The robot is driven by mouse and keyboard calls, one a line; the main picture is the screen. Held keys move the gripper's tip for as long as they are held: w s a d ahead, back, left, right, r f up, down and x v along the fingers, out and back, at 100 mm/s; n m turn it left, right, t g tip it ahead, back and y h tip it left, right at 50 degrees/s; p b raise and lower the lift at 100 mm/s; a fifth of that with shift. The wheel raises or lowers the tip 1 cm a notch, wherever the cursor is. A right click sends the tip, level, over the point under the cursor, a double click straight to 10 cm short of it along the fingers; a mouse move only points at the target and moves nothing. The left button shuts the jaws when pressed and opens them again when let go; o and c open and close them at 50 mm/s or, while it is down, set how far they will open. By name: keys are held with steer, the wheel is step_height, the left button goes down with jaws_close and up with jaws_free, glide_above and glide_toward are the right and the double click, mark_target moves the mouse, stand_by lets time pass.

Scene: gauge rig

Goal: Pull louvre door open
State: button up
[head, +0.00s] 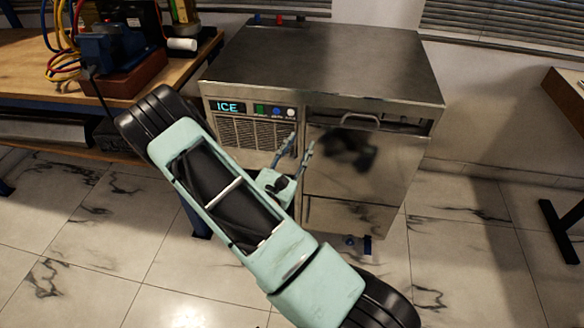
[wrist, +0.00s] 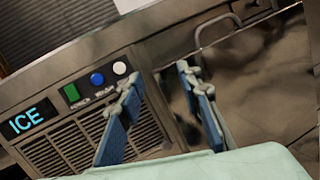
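The louvre door is not clearly separate; a louvred panel (head: 240,139) covers the left front of a steel ice machine (head: 330,62), below its ICE display. It looks flush with the front, and I see no handle on it. Its slats also show in the wrist view (wrist: 72,152), lower left. My gripper (head: 301,141) is in front of the machine, near the panel's right edge. In the wrist view my gripper (wrist: 158,73) is open with nothing between its blue-padded fingers. The left finger overlaps the slats; the right finger overlaps the steel door. Contact cannot be told.
A steel door (head: 375,160) with a bar handle (head: 361,119) is right of the panel. Green, blue and white buttons (wrist: 97,79) sit above the slats. A wooden workbench (head: 85,72) with tools stands left. Tiled floor (head: 470,230) is open at right.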

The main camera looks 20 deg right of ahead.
mark_target(292, 158)
steer(key=a+f+n+t+y+b, duration=0.1)
steer(key=a+f+n+y, duration=0.15)
steer(key=f, duration=0.45)
steer(key=a+f+n+t+y, duration=0.1)
steer(key=a+f+n+y, duration=0.15)
steer(key=f, duration=0.35)
steer(key=b+x, duration=0.1)
steer(key=x, duration=0.4)
steer(key=b+x, duration=0.1)
steer(key=x, duration=0.4)
steer(key=shift+s+d+f, duration=0.1)
steer(key=shift+d+f, duration=0.1)
steer(key=shift+d, duration=0.15)
jaws_close()
